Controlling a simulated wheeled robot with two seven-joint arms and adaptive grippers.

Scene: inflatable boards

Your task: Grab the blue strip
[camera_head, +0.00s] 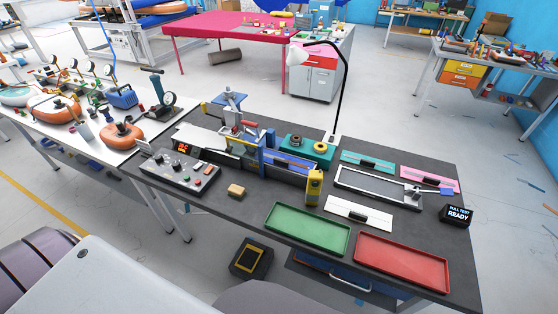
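Several blue or bluish long pieces lie on the dark workbench (235,200). A long blue bar (290,166) runs along the machine in the middle of the bench. A flat teal-blue strip (350,157) with a black piece across it lies at the bench's back right. A small blue piece (447,191) lies at the right, by a metal fixture. I cannot tell which of these is the task's blue strip. Neither of my grippers is in view; only grey parts of my own body show at the lower left.
A green tray (306,245) and a red tray (402,281) lie along the front edge. A pink strip (411,172) and white strip (342,205) are nearby. A control box (172,178), yellow device (314,188), lamp (342,95) and "READY" display (457,214) stand on the bench.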

